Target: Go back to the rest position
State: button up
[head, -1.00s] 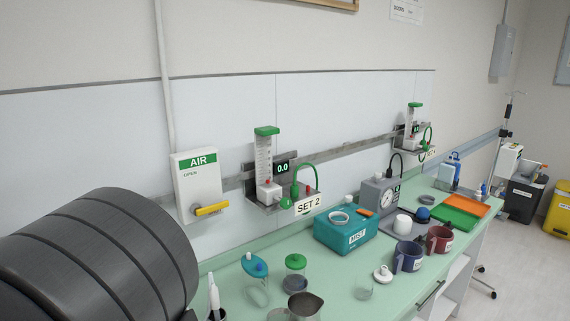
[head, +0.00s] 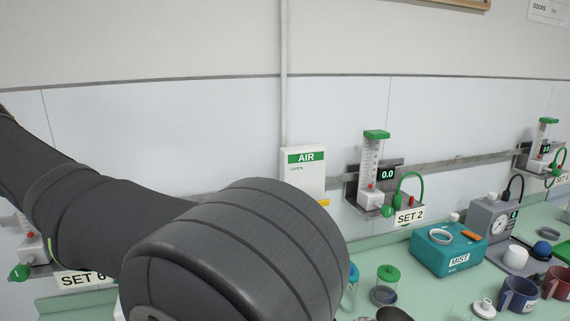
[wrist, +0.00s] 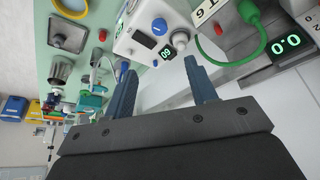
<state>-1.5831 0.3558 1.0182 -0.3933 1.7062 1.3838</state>
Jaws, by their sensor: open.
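My gripper (wrist: 161,82) shows in the wrist view, with its two blue-grey fingers apart and nothing held between them. Behind the fingers are pale wall panelling and a grey rail. A white device (wrist: 150,30) with a blue knob and a lit display is beyond the fingertips. In the head view my dark arm fills the lower left and middle, and the gripper is not visible there.
In the head view, the AIR box (head: 304,172) and the SET 2 flowmeter (head: 371,170) are on the wall. The teal MIST box (head: 448,255) stands on the green counter with cups. A metal tray (wrist: 68,34) shows in the wrist view.

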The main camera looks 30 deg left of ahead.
jog(key=x, duration=1.7)
jog(key=shift+s+d, duration=0.1)
jog(key=shift+n, duration=0.3)
jog(key=shift+n+g+y, duration=0.3)
jog(key=shift+n+y, duration=0.3)
jog(key=shift+n, duration=0.6)
jog(key=v, duration=1.7)
jog(key=shift+w+d+r+n+g+y, duration=0.25)
jog(key=shift+w+d+n+g+y, duration=0.2)
jog(key=shift+w+d+n, duration=0.25)
jog(key=shift+w+d+r+n+g+y, duration=0.2)
jog(key=shift+w+d+n+g+y, duration=0.2)
jog(key=shift+w+d+n, duration=0.3)
jog(key=shift+w+d+r+n+g+y, duration=0.3)
jog(key=shift+w+d+n+g, duration=0.2)
jog(key=shift+d+n, duration=0.3)
jog(key=shift+a+f, duration=0.1)
